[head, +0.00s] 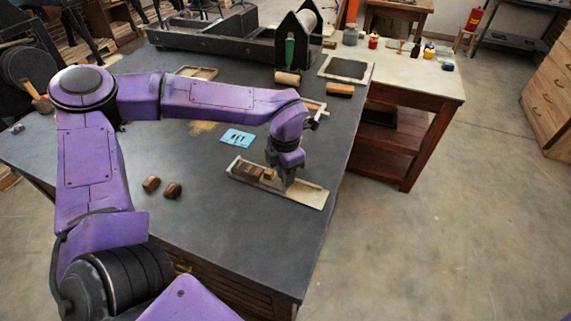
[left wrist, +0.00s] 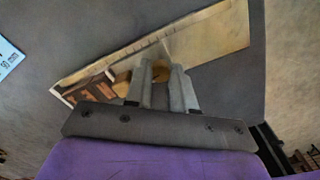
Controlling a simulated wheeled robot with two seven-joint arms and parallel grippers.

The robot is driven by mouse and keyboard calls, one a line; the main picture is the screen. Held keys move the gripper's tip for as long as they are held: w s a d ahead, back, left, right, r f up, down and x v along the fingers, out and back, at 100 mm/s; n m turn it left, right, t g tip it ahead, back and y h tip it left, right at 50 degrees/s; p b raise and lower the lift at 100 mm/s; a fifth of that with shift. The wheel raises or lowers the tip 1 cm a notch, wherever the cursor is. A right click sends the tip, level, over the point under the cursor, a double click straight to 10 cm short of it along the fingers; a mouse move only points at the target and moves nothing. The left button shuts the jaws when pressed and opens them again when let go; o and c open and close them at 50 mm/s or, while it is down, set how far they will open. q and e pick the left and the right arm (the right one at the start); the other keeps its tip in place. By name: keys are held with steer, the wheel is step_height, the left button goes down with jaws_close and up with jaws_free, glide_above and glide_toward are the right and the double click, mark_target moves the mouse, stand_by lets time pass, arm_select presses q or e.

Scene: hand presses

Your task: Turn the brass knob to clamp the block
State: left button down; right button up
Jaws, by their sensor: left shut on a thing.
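A long, pale shallow tray (head: 312,195) lies near the right edge of the dark table, with dark brown blocks (head: 247,170) in its left part. The tray (left wrist: 215,35) and blocks (left wrist: 97,88) also show in the left wrist view. My left gripper (head: 281,181) points down over the tray, just right of the blocks. In the left wrist view its fingers (left wrist: 161,78) are shut on the brass knob (left wrist: 138,76), a yellow-brown round part that shows beside and between them. The fingers hide much of the knob. My right gripper is not in view.
A light blue card (head: 237,138) lies behind the tray. Two brown blocks (head: 161,187) lie to its left. A dark press (head: 225,40) stands at the back, with a roller (head: 287,78) near it. The table (head: 240,235) is clear in front of the tray.

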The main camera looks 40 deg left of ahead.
arm_select(q)
steer(key=shift+r+m+p, duration=0.1)
steer(key=shift+m+p, duration=0.75)
steer(key=shift+m, duration=0.15)
steer(key=c, duration=0.9)
jaws_free()
steer(key=shift+c, duration=0.2)
step_height(320, 180, up, 10)
steer(key=b, duration=0.1)
steer(key=shift+r, duration=0.2)
